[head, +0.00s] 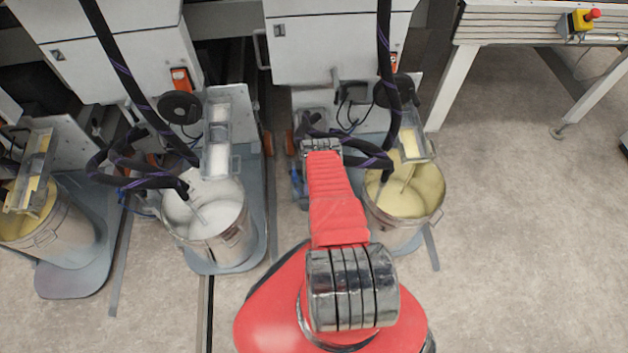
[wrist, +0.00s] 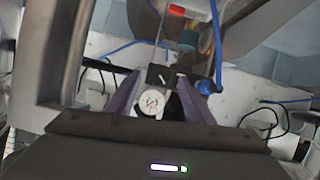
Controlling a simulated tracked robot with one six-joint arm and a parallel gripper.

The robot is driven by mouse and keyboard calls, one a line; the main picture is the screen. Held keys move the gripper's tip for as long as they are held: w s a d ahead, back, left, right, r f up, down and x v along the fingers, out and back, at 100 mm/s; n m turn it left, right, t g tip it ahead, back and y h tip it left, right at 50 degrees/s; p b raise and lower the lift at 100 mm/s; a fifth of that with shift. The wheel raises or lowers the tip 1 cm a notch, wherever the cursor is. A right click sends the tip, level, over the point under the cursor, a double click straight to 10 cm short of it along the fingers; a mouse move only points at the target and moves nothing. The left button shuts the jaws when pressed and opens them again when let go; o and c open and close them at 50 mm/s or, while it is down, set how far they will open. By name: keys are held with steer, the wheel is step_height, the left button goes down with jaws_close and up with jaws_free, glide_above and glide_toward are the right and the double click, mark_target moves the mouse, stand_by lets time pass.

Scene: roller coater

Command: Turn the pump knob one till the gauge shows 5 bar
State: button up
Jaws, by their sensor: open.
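In the wrist view, a round white gauge (wrist: 151,103) shows between my fingers; its needle and numbers are too small to read. Just above it is a dark block (wrist: 161,76) with a short white mark, which looks like the pump knob. My gripper (wrist: 153,84) is open, with one purple finger on each side of the gauge and block. I cannot tell whether a finger touches either. In the head view my red arm reaches toward the pump beside the right-hand bucket, and its gripper end (head: 322,145) partly hides that area. The knob and gauge cannot be made out there.
A bucket of yellow liquid (head: 428,192) stands right of my arm, and a bucket of white liquid (head: 238,218) stands left. Dark hoses (head: 386,60) hang close to my gripper. A blue fitting (wrist: 206,85) sits right of my fingers.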

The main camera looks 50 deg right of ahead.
steer(key=shift+x, duration=1.6)
steer(key=shift+c, duration=0.6)
steer(key=c, duration=0.9)
steer(key=shift+a, duration=0.25)
steer(key=shift+d, duration=0.15)
